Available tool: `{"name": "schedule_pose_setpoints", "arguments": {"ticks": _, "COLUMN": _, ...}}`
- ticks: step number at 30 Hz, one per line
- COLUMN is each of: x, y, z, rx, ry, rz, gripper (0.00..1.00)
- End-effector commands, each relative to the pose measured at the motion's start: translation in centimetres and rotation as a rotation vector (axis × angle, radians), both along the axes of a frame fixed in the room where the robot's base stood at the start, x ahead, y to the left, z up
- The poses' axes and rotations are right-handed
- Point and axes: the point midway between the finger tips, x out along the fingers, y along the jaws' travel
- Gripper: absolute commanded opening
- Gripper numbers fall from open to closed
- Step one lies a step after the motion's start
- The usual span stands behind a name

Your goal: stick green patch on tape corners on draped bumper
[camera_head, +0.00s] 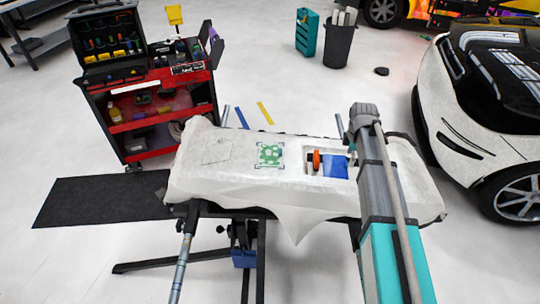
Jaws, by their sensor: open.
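A green patch (270,154) with pale blotches lies flat on the white draped bumper (300,200), left of the bumper's middle. Small dark corner marks, apparently tape corners, show close around the patch; how exactly its edges line up with them is too small to tell. A faint thin square outline (216,150) shows on the drape to the left of the patch. My arm rises on the right, in front of the bumper's right part. My gripper cannot be made out in this view.
A white tray (310,171) with an orange tool (317,160) and blue sheet (335,167) sits right of the patch. A red tool cart (165,128) stands behind left; a white car (455,135) stands right. A dark mat (100,201) lies left.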

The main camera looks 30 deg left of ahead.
Motion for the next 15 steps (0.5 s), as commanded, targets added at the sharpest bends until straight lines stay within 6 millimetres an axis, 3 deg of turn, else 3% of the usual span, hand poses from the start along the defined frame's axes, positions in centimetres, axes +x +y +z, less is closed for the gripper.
{"name": "schedule_pose_setpoints", "arguments": {"ticks": 6, "x": -0.4, "y": -1.5, "z": 0.1, "rx": 0.0, "ry": 0.0, "rz": -0.007, "gripper": 0.81}}
{"name": "schedule_pose_setpoints", "arguments": {"ticks": 15, "x": -0.4, "y": -1.7, "z": 0.1, "rx": 0.0, "ry": 0.0, "rz": -0.008, "gripper": 0.81}}
